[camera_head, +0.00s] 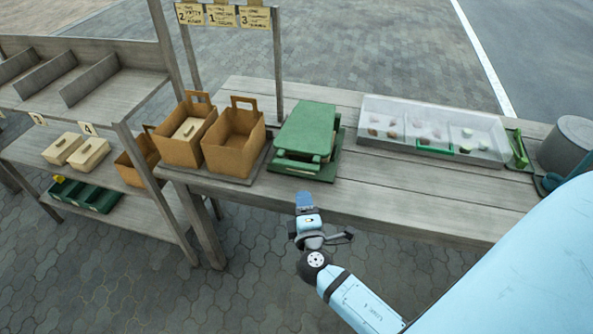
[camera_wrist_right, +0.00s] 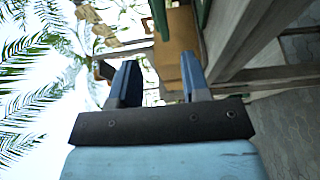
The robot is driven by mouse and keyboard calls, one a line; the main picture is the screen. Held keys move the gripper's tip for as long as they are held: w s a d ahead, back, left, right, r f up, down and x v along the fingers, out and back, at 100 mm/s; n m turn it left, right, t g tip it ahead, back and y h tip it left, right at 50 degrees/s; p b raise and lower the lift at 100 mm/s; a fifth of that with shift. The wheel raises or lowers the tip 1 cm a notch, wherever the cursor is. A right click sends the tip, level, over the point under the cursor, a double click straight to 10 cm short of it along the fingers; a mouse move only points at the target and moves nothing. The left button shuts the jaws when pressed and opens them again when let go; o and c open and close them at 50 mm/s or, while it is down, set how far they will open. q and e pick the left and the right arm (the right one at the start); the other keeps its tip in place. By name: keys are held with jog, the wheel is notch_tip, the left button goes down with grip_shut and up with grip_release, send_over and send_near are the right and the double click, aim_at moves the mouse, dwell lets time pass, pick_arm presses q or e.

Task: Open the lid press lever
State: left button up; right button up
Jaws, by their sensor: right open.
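A green press-like device (camera_head: 308,125) stands on a base plate at the front of the wooden table, with a green bar (camera_head: 297,165) across its near side. I cannot tell for sure whether that bar is the lid press lever. My right gripper (camera_head: 304,199) is just off the table's front edge, below and apart from the device. In the right wrist view its two blue fingers (camera_wrist_right: 158,66) are spread with nothing between them. A slice of green shows at the top of that view. My left gripper is not in view.
Two brown boxes with handles (camera_head: 232,144) stand left of the device. A clear-covered tray (camera_head: 375,140) of small items, a green-handled piece (camera_head: 517,150) and a grey pot (camera_head: 570,140) are to the right. A wooden shelf (camera_head: 120,95) stands at left. The table front (camera_head: 420,200) is clear.

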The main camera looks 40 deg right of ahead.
aim_at(297, 168)
jog(key=p+x, duration=0.2)
jog(key=x, duration=1.2)
jog(key=shift+s, duration=0.1)
grip_shut()
